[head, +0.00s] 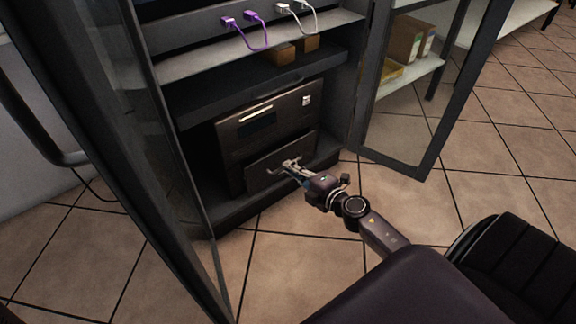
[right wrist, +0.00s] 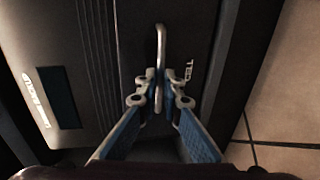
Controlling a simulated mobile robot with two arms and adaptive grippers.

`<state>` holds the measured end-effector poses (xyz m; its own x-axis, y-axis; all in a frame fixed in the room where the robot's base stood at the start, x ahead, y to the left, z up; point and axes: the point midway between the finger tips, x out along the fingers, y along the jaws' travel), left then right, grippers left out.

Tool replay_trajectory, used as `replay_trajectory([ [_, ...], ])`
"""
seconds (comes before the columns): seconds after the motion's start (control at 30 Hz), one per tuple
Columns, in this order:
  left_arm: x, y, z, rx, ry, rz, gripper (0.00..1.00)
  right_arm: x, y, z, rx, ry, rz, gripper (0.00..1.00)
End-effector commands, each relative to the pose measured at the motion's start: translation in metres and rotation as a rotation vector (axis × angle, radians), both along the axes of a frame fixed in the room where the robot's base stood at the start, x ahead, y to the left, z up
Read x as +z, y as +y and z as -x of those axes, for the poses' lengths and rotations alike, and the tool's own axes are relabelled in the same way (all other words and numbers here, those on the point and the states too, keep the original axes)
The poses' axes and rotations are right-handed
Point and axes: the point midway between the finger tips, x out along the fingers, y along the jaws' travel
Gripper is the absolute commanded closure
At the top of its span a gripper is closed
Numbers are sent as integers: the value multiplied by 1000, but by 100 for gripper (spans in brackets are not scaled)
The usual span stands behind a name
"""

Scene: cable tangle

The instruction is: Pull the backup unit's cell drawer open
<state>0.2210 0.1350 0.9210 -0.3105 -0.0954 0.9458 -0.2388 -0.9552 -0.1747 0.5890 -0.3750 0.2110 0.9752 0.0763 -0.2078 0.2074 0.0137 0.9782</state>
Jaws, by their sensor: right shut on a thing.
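The backup unit (head: 268,118) is a dark box in the bottom of an open rack cabinet. Its cell drawer front (head: 262,172) is the lower panel and stands a little proud of the unit's face. In the right wrist view the drawer front (right wrist: 195,30) carries a pale bar handle (right wrist: 160,40) and white lettering. My right gripper (head: 291,164) is at the drawer front. In the right wrist view its fingertips (right wrist: 160,98) are shut on the handle, one finger on each side. My left gripper is not in view.
The cabinet's glass door (head: 420,90) stands open at the right, and another door frame (head: 165,150) is at the left. Purple and white cables (head: 258,35) hang at the upper shelf. Tiled floor (head: 300,260) in front is clear.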

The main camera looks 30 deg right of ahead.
Motion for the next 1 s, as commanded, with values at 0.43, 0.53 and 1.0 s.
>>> replay_trajectory([
  [0.43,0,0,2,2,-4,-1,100,-2,-8,109,-4,4,-3,100],
  [0.53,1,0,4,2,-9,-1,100,-2,-10,133,-3,4,-3,100],
  [1.0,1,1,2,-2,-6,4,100,0,-15,199,0,1,-1,100],
])
